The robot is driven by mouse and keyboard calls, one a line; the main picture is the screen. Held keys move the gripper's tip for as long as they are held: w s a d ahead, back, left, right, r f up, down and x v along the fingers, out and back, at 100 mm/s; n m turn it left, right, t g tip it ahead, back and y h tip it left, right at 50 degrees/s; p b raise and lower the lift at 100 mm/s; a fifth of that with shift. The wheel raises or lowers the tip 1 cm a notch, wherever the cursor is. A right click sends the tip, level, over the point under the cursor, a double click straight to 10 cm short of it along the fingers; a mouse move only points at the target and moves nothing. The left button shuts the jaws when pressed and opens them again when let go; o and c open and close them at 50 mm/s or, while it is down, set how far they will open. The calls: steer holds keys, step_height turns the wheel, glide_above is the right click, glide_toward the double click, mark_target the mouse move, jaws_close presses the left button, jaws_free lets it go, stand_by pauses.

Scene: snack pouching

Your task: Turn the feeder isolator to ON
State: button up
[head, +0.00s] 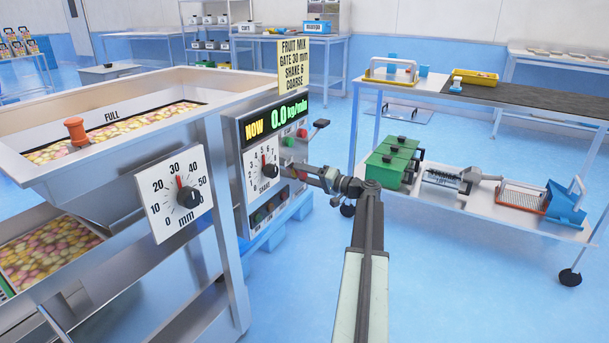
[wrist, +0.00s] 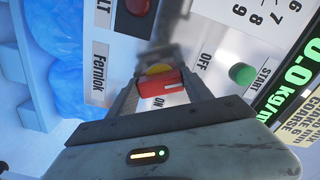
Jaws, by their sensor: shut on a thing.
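The feeder isolator (wrist: 163,82) has a red handle with a small white mark on a yellow base. It shows in the wrist view, on a pale panel. The OFF label (wrist: 205,62) is to its upper right and the ON label (wrist: 158,103) is just below it. The handle lies nearly level across that picture; I cannot tell its exact setting. My gripper (wrist: 160,76) is shut on the handle, one finger at each side. In the head view my gripper (head: 318,174) reaches the right side of the control panel (head: 246,182) and hides the isolator.
A green START button (wrist: 242,74) and a red button (wrist: 138,8) sit close to the isolator. The display (head: 277,122) reads 0.0 kg/min. The hopper (head: 180,82) stands at left, with a gate dial (head: 178,192). A trolley (head: 470,203) stands at right; floor between is clear.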

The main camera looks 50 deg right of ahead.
steer(key=shift+d+r+m, duration=0.1)
steer(key=shift+m, duration=4)
steer(key=shift+r+m, duration=0.1)
steer(key=shift+m, duration=4.3)
steer(key=o, duration=1.4)
steer(key=shift+c, duration=0.2)
steer(key=v, duration=0.7)
steer(key=shift+s, duration=0.4)
